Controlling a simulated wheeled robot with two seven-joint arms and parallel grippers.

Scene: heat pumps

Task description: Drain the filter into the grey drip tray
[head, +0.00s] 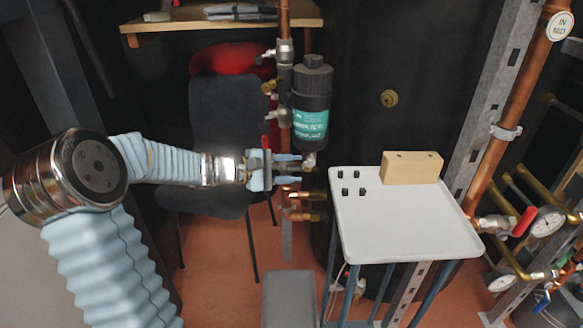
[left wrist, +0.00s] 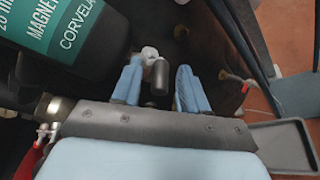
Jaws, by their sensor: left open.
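The filter (head: 312,100) is an upright black canister with a teal label, mounted on a copper pipe. It also fills the upper left of the left wrist view (left wrist: 85,30). At its bottom is a small pale drain fitting (head: 310,160). My left gripper (head: 290,168) is open just left of and level with this fitting. In the left wrist view, a dark cylindrical part (left wrist: 161,75) and the whitish fitting (left wrist: 149,54) appear between or just beyond the blue fingertips (left wrist: 157,86); contact cannot be told. A grey, shallow rimmed tray (left wrist: 282,148) shows at lower right there.
A white-topped stand (head: 400,225) at right carries a tan block (head: 411,168) and several small black pieces. A chair (head: 222,110) and a wooden shelf (head: 225,22) are behind. Copper pipes and gauges (head: 548,220) line the right side. A grey box-like shape (head: 289,298) is at bottom centre.

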